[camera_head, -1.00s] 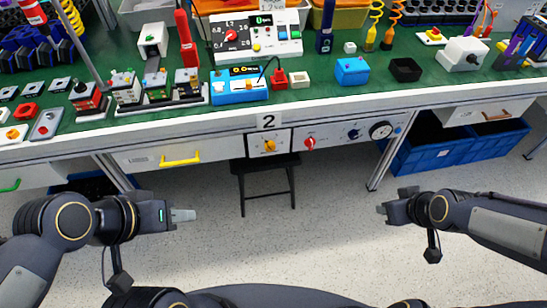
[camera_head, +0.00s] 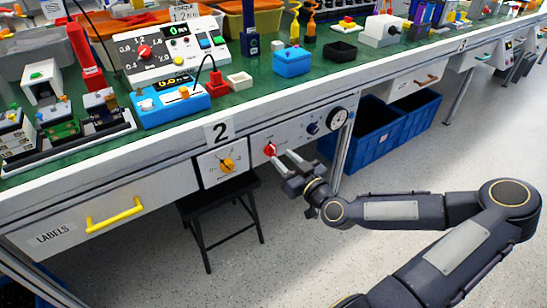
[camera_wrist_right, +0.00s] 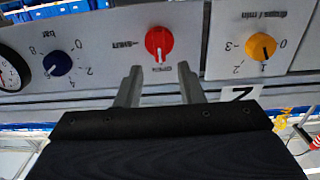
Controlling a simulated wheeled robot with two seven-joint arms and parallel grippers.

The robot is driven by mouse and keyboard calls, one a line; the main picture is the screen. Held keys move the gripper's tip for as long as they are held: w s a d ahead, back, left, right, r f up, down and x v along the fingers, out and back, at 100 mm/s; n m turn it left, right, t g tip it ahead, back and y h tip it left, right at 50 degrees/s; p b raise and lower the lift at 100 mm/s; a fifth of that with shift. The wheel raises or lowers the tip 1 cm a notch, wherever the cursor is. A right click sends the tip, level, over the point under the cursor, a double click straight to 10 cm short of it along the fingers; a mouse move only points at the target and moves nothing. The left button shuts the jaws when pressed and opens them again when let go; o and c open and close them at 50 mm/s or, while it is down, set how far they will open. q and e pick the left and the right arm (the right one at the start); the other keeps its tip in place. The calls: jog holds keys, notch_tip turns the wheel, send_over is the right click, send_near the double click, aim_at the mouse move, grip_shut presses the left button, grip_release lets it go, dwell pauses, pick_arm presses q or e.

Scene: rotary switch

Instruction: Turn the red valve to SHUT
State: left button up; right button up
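The red valve (camera_head: 270,150) is a round knob on the light panel under the workbench edge. In the right wrist view the valve (camera_wrist_right: 159,43) appears upside down. Its pale pointer line points down in that picture, at the OPEN label (camera_wrist_right: 161,70). The SHUT label (camera_wrist_right: 126,44) is to its left there. My right gripper (camera_head: 287,161) is in front of the panel, close to the valve. In the right wrist view my right gripper (camera_wrist_right: 159,73) is open and empty, its fingers spread either side below the knob, apparently not touching it. My left gripper is not in view.
A yellow rotary knob (camera_head: 227,166), a blue knob (camera_head: 313,128) and a round gauge (camera_head: 337,117) share the panel strip. A black stool (camera_head: 222,196) stands below. Blue crates (camera_head: 372,141) are under the bench to the right. The air before the panel is clear.

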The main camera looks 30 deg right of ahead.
aim_at(275, 150)
jog(key=shift+w+a+b, duration=0.15)
jog(key=shift+w+b, duration=0.15)
jog(key=shift+w, duration=1.55)
grip_shut()
